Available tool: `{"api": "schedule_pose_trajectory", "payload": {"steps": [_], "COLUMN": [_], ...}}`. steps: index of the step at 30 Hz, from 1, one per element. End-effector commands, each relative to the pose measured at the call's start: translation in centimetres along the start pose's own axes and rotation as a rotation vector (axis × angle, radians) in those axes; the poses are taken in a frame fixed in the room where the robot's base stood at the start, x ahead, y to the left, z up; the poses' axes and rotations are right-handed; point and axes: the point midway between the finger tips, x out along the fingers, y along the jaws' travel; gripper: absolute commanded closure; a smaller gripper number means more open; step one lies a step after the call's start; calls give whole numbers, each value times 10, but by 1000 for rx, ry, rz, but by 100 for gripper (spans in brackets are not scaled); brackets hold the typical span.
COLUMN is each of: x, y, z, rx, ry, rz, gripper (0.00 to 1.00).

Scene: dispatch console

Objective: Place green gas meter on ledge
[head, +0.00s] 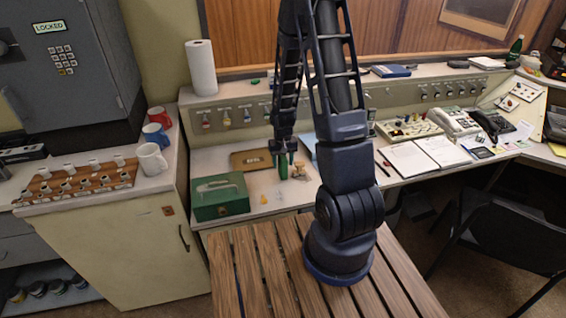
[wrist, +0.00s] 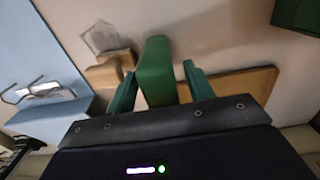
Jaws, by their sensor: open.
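My gripper (head: 286,157) hangs over the desk at the foot of the console. In the wrist view its two teal fingers (wrist: 159,74) are apart, one on each side of an upright green block, which looks like the green gas meter (wrist: 155,68). A gap shows on the block's right; the left finger is close to it, and contact is unclear. In the head view the meter (head: 283,171) is a small green shape below the fingers, partly hidden. The ledge (head: 240,90) is the long pale top of the console's raised back panel.
A green cash box (head: 222,197) stands left of the gripper. A brown wooden plaque (head: 250,159) and a small tan object (head: 299,171) are close by. A paper towel roll (head: 201,68) stands at the ledge's left end. Small items dot the ledge, with bare stretches between.

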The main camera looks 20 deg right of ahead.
Motion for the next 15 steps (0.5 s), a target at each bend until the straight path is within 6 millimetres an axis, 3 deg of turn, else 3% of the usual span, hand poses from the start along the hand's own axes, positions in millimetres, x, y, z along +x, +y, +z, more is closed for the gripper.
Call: {"api": "schedule_pose_trajectory", "payload": {"steps": [15], "x": [-67], "y": [0], "z": [-1], "rx": [0], "ry": [5], "rz": [-1], "gripper": [47]}}
